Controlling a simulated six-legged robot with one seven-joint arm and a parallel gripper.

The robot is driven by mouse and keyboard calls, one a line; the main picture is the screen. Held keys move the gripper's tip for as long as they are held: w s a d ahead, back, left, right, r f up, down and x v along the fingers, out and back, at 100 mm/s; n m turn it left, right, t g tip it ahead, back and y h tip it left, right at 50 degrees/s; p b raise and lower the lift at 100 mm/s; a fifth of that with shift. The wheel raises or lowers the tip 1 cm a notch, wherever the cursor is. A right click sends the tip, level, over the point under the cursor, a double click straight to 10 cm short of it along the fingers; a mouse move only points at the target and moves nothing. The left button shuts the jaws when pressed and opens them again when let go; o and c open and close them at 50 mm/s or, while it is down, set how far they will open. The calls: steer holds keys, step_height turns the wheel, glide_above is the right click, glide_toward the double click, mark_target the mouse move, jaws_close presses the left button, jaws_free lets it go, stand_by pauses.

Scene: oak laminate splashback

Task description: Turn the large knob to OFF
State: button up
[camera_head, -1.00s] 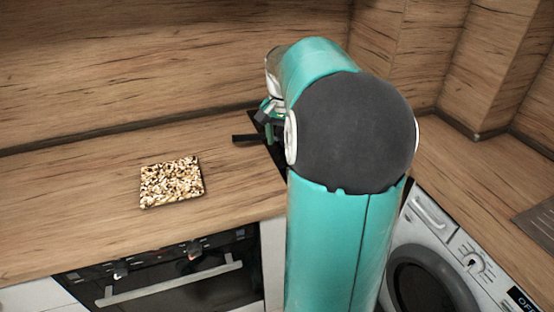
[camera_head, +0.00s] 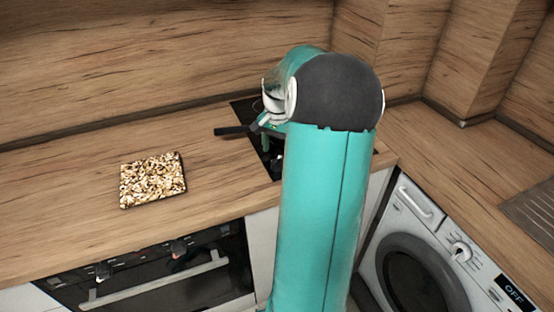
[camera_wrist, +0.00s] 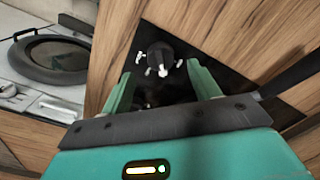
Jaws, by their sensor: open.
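In the wrist view a dark round knob (camera_wrist: 159,55) with a white pointer sits on a black hob panel (camera_wrist: 231,78), with small white marks or parts beside it. My gripper (camera_wrist: 162,82) is open, its two teal fingers apart on either side below the knob in the picture, not closed on it. In the head view my arm hides most of the black hob (camera_head: 244,108) and the knob on it. The washing machine knob (camera_head: 461,252), white with a pointer, shows at the right, near a display (camera_head: 514,291) that reads OFF.
A dark handle (camera_head: 233,131) lies over the hob's left edge; it also shows in the wrist view (camera_wrist: 296,75). A speckled square board (camera_head: 152,181) lies on the counter. An oven (camera_head: 160,275) with knobs is below. The left counter is mostly clear.

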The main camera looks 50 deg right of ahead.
mark_target(278, 159)
step_height(278, 159, down, 5)
steer(key=shift+f, duration=0.2)
steer(key=shift+c, duration=0.2)
steer(key=shift+d, duration=0.1)
steer(key=c, duration=0.9)
